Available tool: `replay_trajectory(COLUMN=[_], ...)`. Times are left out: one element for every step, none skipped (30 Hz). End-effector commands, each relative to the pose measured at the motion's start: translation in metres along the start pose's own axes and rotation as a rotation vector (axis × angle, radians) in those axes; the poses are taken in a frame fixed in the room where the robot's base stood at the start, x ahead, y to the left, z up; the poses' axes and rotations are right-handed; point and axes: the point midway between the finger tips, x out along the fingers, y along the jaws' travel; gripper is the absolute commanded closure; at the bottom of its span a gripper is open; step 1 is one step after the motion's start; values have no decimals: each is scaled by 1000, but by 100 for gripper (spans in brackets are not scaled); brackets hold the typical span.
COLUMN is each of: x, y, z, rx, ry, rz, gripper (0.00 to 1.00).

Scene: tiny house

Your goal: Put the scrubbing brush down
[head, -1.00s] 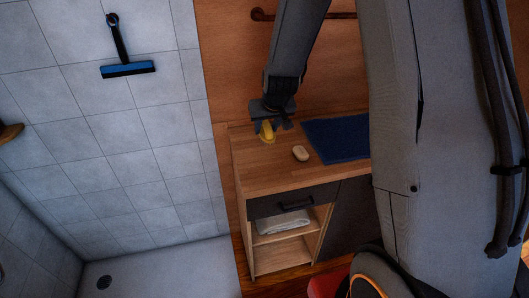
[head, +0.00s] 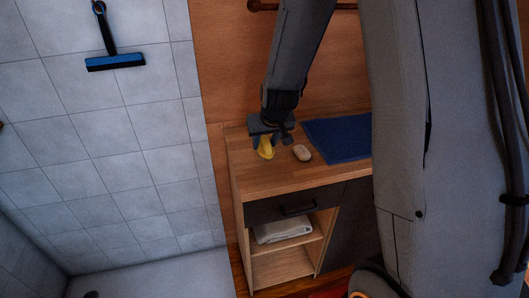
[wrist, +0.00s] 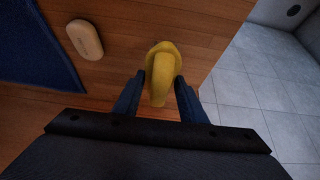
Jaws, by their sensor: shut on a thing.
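The yellow scrubbing brush (head: 266,147) is at the left part of the wooden cabinet top (head: 256,176). My gripper (head: 266,140) is above the top and shut on the brush. In the wrist view the brush (wrist: 160,72) sits between the two dark fingers of my gripper (wrist: 160,92). Its base looks close to or touching the wood; I cannot tell which.
A pale soap bar (head: 302,153) lies just right of the brush, and a dark blue towel (head: 338,138) lies further right. The cabinet top's left edge is close to the brush. A squeegee (head: 114,62) hangs on the tiled wall.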

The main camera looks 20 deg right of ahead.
Motion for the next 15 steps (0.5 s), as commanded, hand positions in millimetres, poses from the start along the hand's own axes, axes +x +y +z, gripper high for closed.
replay_trajectory(x=[9, 12, 16, 19, 21, 23, 24, 24, 25, 24, 24, 24, 23, 23, 23], y=[0, 0, 0, 0, 0, 0, 0, 0, 0, 0, 0, 0, 0, 0, 0], z=[4, 5, 7, 9, 10, 11, 12, 12, 13, 13, 13, 13, 13, 13, 13], rx=[0, 0, 0, -1, -1, -1, -1, -1, -1, -1, -1, -1, -1, -1, 0], ry=[1, 1, 1, 1, 1, 1, 1, 1, 1, 1, 1, 1, 1, 1, 1], rz=[0, 0, 0, 0, 0, 0, 0, 1, 1, 1, 1, 1, 1, 1, 1], gripper=[87, 87, 87, 87, 87, 87, 87, 87, 87, 87, 87, 87, 87, 87, 87])
